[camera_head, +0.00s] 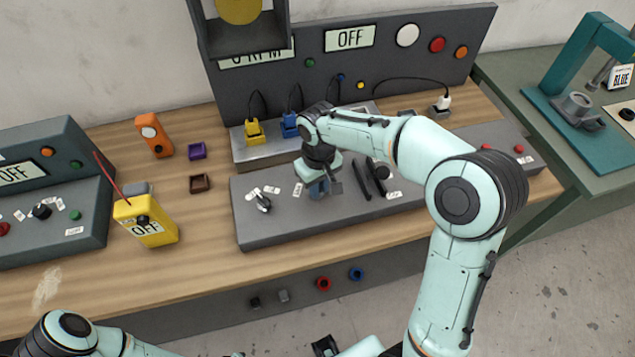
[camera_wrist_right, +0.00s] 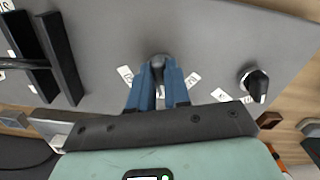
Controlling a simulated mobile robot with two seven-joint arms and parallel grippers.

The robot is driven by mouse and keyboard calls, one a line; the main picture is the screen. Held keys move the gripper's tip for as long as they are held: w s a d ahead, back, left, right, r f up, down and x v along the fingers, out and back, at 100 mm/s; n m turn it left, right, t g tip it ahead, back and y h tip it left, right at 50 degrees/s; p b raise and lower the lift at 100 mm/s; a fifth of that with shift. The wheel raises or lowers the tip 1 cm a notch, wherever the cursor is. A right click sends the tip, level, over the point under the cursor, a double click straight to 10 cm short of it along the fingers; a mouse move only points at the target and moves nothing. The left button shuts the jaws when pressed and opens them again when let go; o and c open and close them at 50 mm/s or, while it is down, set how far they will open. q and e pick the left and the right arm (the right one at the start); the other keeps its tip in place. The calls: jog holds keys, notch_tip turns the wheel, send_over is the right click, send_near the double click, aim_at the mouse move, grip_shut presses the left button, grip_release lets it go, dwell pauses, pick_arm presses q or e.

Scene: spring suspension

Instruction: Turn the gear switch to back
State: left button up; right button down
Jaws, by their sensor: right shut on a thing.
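My right gripper (camera_head: 318,188) reaches down onto the sloped grey control panel (camera_head: 262,232). In the right wrist view its blue fingers (camera_wrist_right: 158,85) are shut on a small dark knob (camera_wrist_right: 158,61), whose round end shows between and just beyond the tips. Small white labels stand around this knob; it appears to be the gear switch. My gripper and arm hide it in the head view, so its setting cannot be read. Another dark rotary knob (camera_head: 264,204) with white labels sits apart to the left; it also shows in the right wrist view (camera_wrist_right: 257,82).
Behind are yellow (camera_head: 254,131) and blue (camera_head: 289,125) plugs and an upright panel with an OFF display (camera_head: 349,38).

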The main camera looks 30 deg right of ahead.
jog(key=n, duration=0.2)
jog(key=n+p, duration=0.1)
jog(key=n, duration=0.1)
jog(key=shift+w+d+r+n, duration=0.1)
jog(key=shift+d+n, duration=0.1)
jog(key=shift+n, duration=0.1)
pick_arm(q)
jog(key=shift+w+r+p, duration=0.2)
jog(key=shift+w+r, duration=0.25)
jog(key=shift+r, duration=0.2)
jog(key=shift+w+r+p, duration=0.2)
jog(key=shift+w+r, duration=0.2)
jog(key=shift+r, duration=0.2)
pick_arm(e)
jog(key=shift+w+d+n, duration=0.1)
jog(key=shift+n, duration=1.8)
jog(key=c, duration=1.1)
grip_release()
pick_arm(q)
jog(key=shift+w+r+t+p, duration=0.3)
jog(key=shift+w+r+p, duration=0.5)
jog(key=shift+w+r, duration=0.25)
pick_arm(e)
jog(key=shift+r, duration=6.65)
pick_arm(q)
jog(key=shift+s, duration=0.1)
